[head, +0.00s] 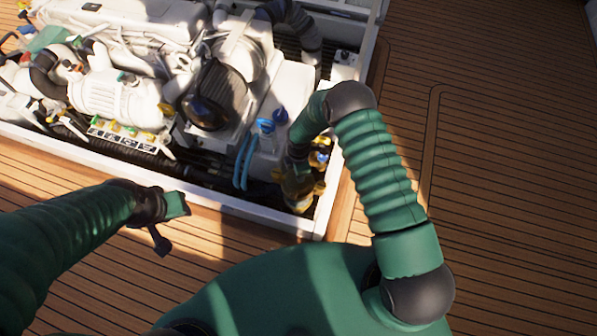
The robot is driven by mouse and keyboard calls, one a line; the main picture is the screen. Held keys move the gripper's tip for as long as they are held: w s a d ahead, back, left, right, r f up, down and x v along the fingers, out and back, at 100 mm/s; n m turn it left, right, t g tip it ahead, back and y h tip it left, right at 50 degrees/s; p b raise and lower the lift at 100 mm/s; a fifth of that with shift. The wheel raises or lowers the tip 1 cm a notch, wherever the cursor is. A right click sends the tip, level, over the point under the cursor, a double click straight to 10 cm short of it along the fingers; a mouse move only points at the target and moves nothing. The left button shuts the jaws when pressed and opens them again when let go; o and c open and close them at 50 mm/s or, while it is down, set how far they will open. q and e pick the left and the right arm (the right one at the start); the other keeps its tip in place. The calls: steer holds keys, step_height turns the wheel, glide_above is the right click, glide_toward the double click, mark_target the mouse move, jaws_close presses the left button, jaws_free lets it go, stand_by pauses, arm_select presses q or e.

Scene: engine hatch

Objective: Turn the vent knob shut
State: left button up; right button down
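The engine hatch holds two blue caps or knobs, one darker (280,116) and one lighter (265,126), on the white housing. Brass-yellow valve fittings (299,189) sit in the hatch's near right corner. I cannot tell which of these is the vent knob. My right arm arches over the hatch rim and its wrist points down at the brass fittings. My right gripper is mostly hidden by its own wrist, so its fingers and any contact do not show clearly. My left gripper (169,222) is open and empty above the deck, outside the hatch's near rim.
A white rim (324,204) frames the hatch. A white engine (110,95) with a dark round filter (215,95) fills its left and middle. Light blue hoses (242,162) run beside the brass fittings. The wooden deck (500,150) to the right is clear.

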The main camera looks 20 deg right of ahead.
steer(key=shift+w+d, duration=0.15)
steer(key=shift+d, duration=0.05)
stand_by(0.4)
steer(key=c, duration=1.5)
jaws_free()
steer(key=shift+c, duration=0.2)
steer(key=o, duration=0.4)
steer(key=shift+o, duration=0.2)
steer(key=shift+a, duration=0.1)
step_height(320, 180, up, 17)
steer(key=p, duration=0.5)
steer(key=shift+f, duration=0.15)
steer(key=shift+f+m, duration=0.1)
steer(key=shift+m, duration=0.2)
